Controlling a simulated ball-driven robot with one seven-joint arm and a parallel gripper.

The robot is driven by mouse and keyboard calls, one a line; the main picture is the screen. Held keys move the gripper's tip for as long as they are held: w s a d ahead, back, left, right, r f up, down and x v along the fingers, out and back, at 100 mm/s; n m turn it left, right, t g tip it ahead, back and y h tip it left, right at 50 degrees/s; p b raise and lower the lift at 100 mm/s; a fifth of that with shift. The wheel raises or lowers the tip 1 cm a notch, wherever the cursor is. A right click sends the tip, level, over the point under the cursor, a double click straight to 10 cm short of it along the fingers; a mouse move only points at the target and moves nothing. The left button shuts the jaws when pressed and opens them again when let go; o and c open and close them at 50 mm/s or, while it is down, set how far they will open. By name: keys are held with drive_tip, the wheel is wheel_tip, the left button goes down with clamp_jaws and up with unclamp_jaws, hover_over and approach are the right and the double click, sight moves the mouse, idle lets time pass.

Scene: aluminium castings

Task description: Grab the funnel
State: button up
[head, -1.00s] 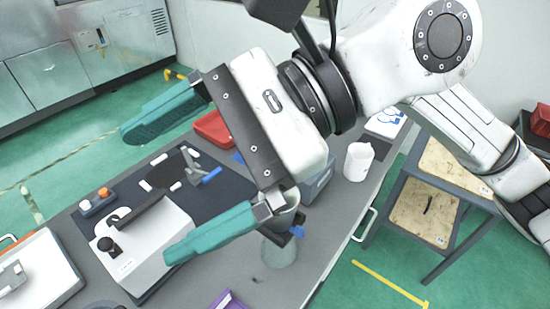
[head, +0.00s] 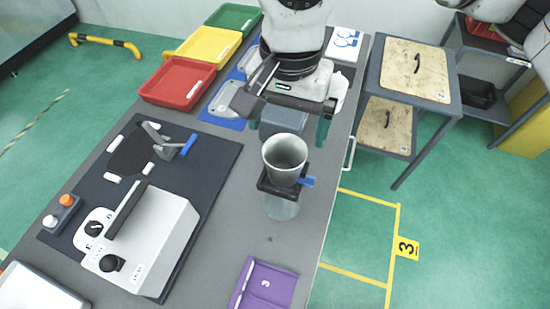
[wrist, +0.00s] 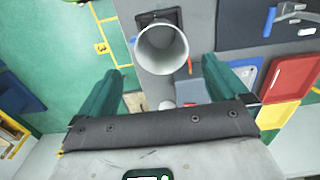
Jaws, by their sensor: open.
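The funnel (head: 284,152) is a pale grey-white, wide-mouthed cone. It sits upright in a dark holder (head: 264,185) with a blue knob, above a clear vessel (head: 283,208) on the grey bench. My gripper (head: 288,130) is open and empty, its teal fingers pointing down behind the funnel in the head view. In the wrist view the funnel (wrist: 161,50) shows its round mouth at top centre, between the lines of the two fingers and just beyond the tips of my gripper (wrist: 162,68). The fingers look apart from it; the exact gap is unclear.
A white boxy device (head: 150,240) stands on a dark mat (head: 215,185) at left. Red (head: 178,84), yellow (head: 208,48) and green (head: 233,18) trays line the back. A grey bin (head: 285,117) sits behind my gripper.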

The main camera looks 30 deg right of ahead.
sight(284, 154)
drive_tip(key=shift+w+f+p, duration=0.15)
drive_tip(key=shift+f+p, duration=1.25)
drive_tip(key=shift+f, duration=3.1)
drive_tip(key=c, duration=0.9)
